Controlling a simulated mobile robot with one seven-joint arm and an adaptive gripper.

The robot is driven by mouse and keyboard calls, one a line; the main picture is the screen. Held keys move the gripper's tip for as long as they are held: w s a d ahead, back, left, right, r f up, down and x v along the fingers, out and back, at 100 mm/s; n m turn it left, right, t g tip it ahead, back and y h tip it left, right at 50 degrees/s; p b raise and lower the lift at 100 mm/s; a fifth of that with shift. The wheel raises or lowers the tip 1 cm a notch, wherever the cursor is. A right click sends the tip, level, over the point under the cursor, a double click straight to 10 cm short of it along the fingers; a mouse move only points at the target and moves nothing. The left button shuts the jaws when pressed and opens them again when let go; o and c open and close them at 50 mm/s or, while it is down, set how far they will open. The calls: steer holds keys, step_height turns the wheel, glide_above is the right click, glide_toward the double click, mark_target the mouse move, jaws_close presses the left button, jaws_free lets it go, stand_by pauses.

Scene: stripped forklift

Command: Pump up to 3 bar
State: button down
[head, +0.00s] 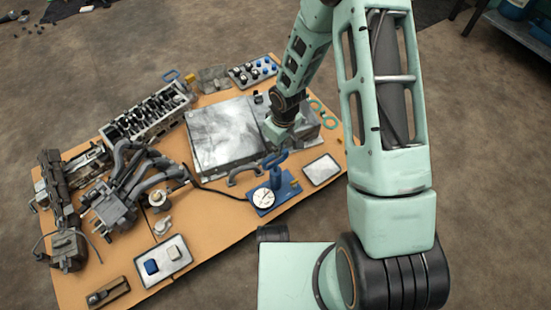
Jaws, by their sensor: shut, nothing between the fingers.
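A blue hand pump (275,181) stands upright on a blue base plate (286,194) near the front edge of the wooden board. Its blue handle (274,160) is at the top. A round white gauge (262,198) sits at the pump's foot; its reading is too small to tell. A black hose (215,189) runs from the pump leftward toward the engine parts. My gripper (279,148) points down just behind and above the pump handle. It is shut and empty; its fingertips are small here, and I cannot tell whether they touch the handle.
A large grey metal box (226,134) lies directly behind the pump. A light tray (321,170) is to its right. Grey pipes (130,180) and an engine block (148,113) crowd the left. The board (215,235) is bare front centre.

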mark_target(277, 164)
steer(key=shift+w+a+f+b, duration=0.1)
steer(key=shift+f+b, duration=0.4)
steer(key=shift+f, duration=0.6)
step_height(277, 164, down, 4)
steer(key=b, duration=0.3)
steer(key=shift+f, duration=0.2)
steer(key=shift+r, duration=0.1)
steer(key=shift+s+d+r+p, duration=0.2)
steer(key=shift+s+d+r, duration=0.05)
steer(key=shift+s+d, duration=0.35)
steer(key=shift+s+d+r+p, duration=0.15)
steer(key=shift+s+d+r, duration=0.05)
steer(key=shift+s+d, duration=0.35)
